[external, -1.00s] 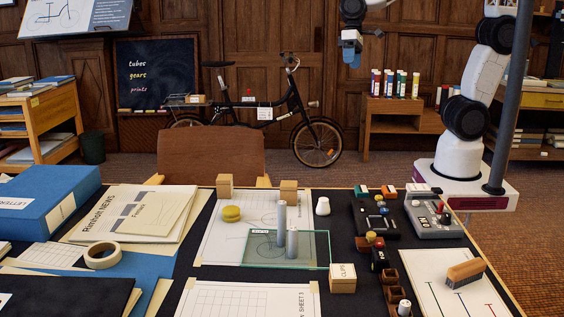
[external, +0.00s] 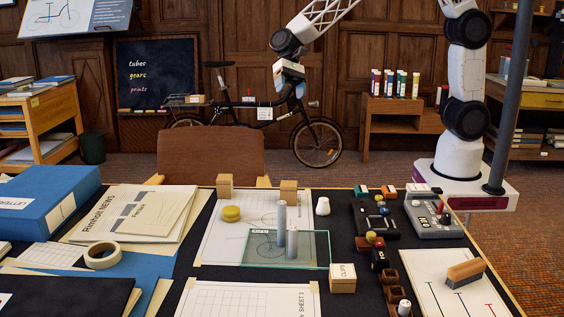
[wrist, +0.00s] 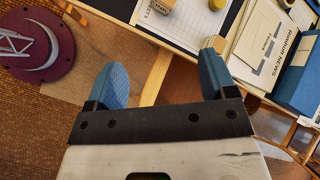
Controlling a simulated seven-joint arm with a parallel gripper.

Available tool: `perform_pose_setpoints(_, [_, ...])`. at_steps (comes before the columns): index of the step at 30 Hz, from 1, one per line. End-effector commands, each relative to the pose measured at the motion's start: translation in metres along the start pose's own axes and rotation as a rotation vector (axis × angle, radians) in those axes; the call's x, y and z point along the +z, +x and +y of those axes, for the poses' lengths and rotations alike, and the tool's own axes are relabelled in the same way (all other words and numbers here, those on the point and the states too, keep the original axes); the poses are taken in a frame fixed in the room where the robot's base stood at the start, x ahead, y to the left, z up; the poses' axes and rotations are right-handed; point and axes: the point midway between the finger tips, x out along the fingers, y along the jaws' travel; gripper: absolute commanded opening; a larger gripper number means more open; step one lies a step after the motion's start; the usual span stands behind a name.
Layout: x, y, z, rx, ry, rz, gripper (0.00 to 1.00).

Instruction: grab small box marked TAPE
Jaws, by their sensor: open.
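No label reading TAPE is legible in either view. Two small tan boxes stand at the table's far edge, a left one (external: 224,187) and a right one (external: 289,191); their markings cannot be read. They appear near the top of the wrist view, one (wrist: 195,27) close to the right fingertip in the picture, the other (wrist: 163,5) at the top edge. A third tan box (external: 342,281), marked CLIPS, stands nearer the camera. My gripper (wrist: 163,69) is open and empty, with blue fingers apart. In the external view my gripper (external: 290,72) is raised beyond the table, in front of the bicycle.
A brown chair (external: 210,152) stands behind the table's far edge. A glass plate (external: 258,259) with grey cylinders, a yellow round piece (external: 231,214) and a white cone-like piece (external: 323,206) occupy the middle. Folders and a tape roll (external: 102,256) lie left, a control box (external: 434,219) right.

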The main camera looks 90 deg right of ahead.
Motion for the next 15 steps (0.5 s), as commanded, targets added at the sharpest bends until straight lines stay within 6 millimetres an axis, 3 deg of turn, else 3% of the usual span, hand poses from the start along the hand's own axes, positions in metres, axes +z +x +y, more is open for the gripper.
perform_pose_setpoints(15, [-0.086, 0.083, -0.071, -0.103, 0.272, -0.176, 0.78])
